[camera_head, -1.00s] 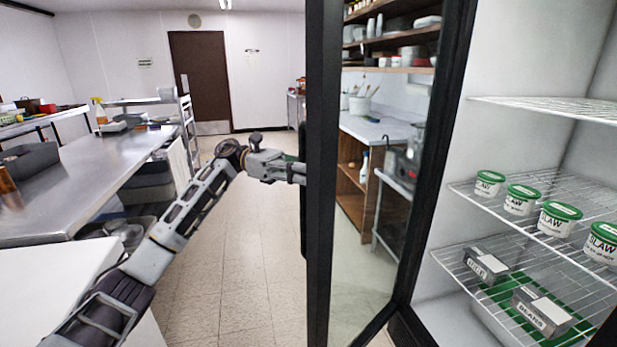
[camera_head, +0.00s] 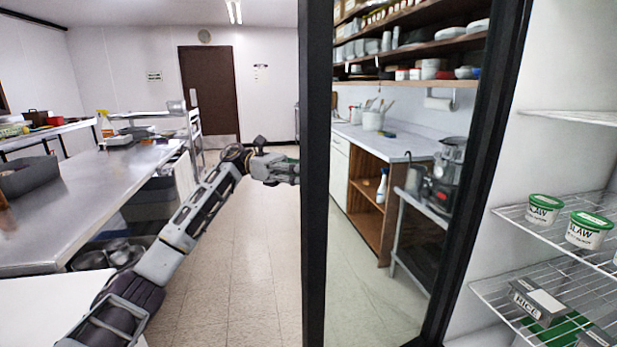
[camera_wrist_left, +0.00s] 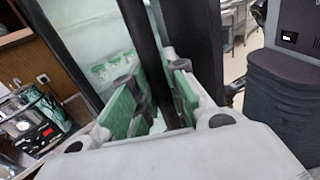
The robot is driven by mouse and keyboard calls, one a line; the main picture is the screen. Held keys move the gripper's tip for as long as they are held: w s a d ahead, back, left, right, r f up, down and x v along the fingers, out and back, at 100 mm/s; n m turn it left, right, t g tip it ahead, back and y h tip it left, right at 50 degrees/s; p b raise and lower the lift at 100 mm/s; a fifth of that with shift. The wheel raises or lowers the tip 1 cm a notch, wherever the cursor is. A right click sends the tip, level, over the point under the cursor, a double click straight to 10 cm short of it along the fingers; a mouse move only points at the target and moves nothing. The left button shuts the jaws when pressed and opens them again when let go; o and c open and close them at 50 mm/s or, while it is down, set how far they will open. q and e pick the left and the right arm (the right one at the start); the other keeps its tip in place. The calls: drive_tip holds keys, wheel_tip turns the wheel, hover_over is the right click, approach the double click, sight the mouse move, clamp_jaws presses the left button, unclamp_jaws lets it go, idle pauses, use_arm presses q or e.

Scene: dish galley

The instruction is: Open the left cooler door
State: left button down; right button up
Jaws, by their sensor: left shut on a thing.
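The left cooler door (camera_head: 315,120) stands swung out from the cooler, its dark-framed glass panel between my head camera and the room beyond. Its far upright is beside the cooler interior (camera_head: 560,80) at right, part of which is exposed. My left gripper (camera_head: 292,172) reaches the outer side of the door's near edge; the edge hides its fingertips in the head view. In the left wrist view my gripper (camera_wrist_left: 156,82) has its green-padded fingers on either side of a dark upright handle bar (camera_wrist_left: 143,40), shut on it. My right gripper is not in view.
Wire shelves in the cooler hold slaw tubs (camera_head: 589,230) and dark boxes (camera_head: 537,298). A steel counter (camera_head: 100,190) stands at left. Tiled floor (camera_head: 250,260) is free between counter and door. A wooden bench (camera_head: 370,190) shows through the glass.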

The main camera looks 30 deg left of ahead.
use_arm(q)
drive_tip(key=shift+w+a, duration=0.2)
idle(0.3)
drive_tip(key=c, duration=1.4)
unclamp_jaws()
drive_tip(key=shift+s, duration=0.1)
drive_tip(key=shift+a, duration=0.1)
drive_tip(key=shift+w+a, duration=0.2)
drive_tip(key=shift+a, duration=2.8)
drive_tip(key=shift+w+a, duration=0.15)
drive_tip(key=shift+a, duration=2.8)
